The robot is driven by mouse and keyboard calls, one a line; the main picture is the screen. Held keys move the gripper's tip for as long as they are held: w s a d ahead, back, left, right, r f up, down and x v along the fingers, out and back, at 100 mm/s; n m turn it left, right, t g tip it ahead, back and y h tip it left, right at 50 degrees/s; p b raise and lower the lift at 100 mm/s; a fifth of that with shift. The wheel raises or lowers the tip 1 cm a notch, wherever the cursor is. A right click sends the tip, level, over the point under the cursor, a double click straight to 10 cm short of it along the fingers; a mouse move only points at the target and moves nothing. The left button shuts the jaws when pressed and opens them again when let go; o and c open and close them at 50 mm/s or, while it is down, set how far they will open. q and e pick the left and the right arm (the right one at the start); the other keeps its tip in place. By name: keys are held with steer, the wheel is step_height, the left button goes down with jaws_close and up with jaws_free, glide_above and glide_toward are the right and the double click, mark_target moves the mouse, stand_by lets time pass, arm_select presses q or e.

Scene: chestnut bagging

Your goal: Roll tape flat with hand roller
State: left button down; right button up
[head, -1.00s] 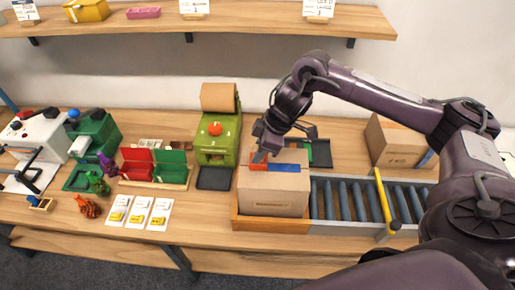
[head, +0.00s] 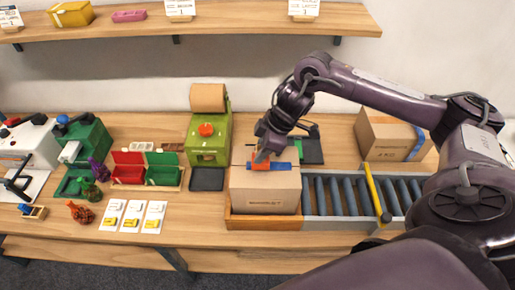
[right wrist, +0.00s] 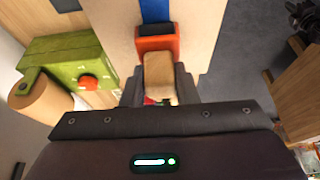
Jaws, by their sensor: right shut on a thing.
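A closed cardboard box (head: 264,196) stands in the wooden end tray at the left of the roller conveyor. A strip of blue tape (head: 284,166) runs along its top. My right gripper (head: 262,153) is over the left half of the box top, shut on the hand roller (head: 260,166), whose orange-red head is down at the tape. In the right wrist view the hand roller (right wrist: 156,42) shows its dark roller lined up with the blue tape (right wrist: 156,11), and its tan handle sits between the fingers. The roller's exact contact is hard to see. My left gripper is out of view.
A green machine (head: 209,141) with a brown roll stands close left of the box. The conveyor (head: 350,195) with a yellow bar (head: 372,190) lies to the right. Another taped box (head: 390,137) stands behind it. A dark tray (head: 312,150) lies behind the box.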

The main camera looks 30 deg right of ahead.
steer(key=shift+s+d, duration=0.15)
steer(key=shift+d, duration=0.05)
steer(key=shift+s+d+p, duration=0.2)
steer(key=shift+s+d, duration=0.1)
steer(key=shift+d, duration=0.2)
steer(key=shift+s+d+p, duration=0.2)
steer(key=shift+s+d, duration=0.05)
steer(key=shift+d, duration=0.2)
steer(key=shift+r+p, duration=0.4)
steer(key=shift+r, duration=3.15)
steer(key=shift+f, duration=0.1)
